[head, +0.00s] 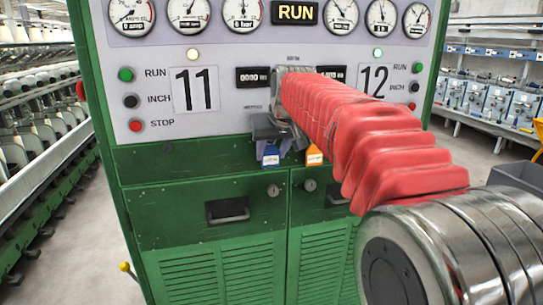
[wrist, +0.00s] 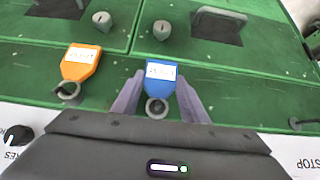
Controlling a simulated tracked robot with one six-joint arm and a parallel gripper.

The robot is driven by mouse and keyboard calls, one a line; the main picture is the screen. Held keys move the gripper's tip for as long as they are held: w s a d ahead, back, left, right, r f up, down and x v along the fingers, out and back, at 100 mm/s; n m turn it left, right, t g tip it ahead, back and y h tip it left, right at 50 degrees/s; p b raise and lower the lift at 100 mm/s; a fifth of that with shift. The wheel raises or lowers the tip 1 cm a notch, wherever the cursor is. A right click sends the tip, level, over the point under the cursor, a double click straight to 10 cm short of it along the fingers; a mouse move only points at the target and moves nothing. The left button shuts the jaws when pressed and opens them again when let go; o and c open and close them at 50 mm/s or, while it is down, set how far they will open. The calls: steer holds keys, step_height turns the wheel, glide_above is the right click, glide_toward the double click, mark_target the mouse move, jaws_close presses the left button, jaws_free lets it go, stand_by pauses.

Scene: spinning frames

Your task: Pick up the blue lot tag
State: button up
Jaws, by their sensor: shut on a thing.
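The blue lot tag (wrist: 161,73) has a white label and a ring at its lower end in the wrist view. My gripper (wrist: 158,95) has a finger on each side of the tag and is shut on it. In the head view the blue tag (head: 270,155) shows below my gripper (head: 274,140), against the green cabinet front. An orange tag (wrist: 81,64) with a white label and a ring lies to the left of the blue one in the wrist view. In the head view the orange tag (head: 314,155) is to the right, partly hidden by my arm.
The green machine cabinet (head: 190,180) stands close in front, with a black handle (head: 228,210) and a lock (head: 273,190) below the tags. The panel above has gauges, number plates and buttons (head: 131,101). Aisle floor shows at the left (head: 70,215).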

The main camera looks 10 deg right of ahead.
steer(key=shift+r, duration=0.3)
steer(key=shift+s, duration=0.75)
steer(key=s, duration=1.6)
steer(key=shift+s+d, duration=0.25)
steer(key=shift+d, duration=0.2)
steer(key=shift+r, duration=0.75)
steer(key=s, duration=0.7)
steer(key=shift+s+d, duration=0.2)
steer(key=shift+s, duration=0.05)
stand_by(0.9)
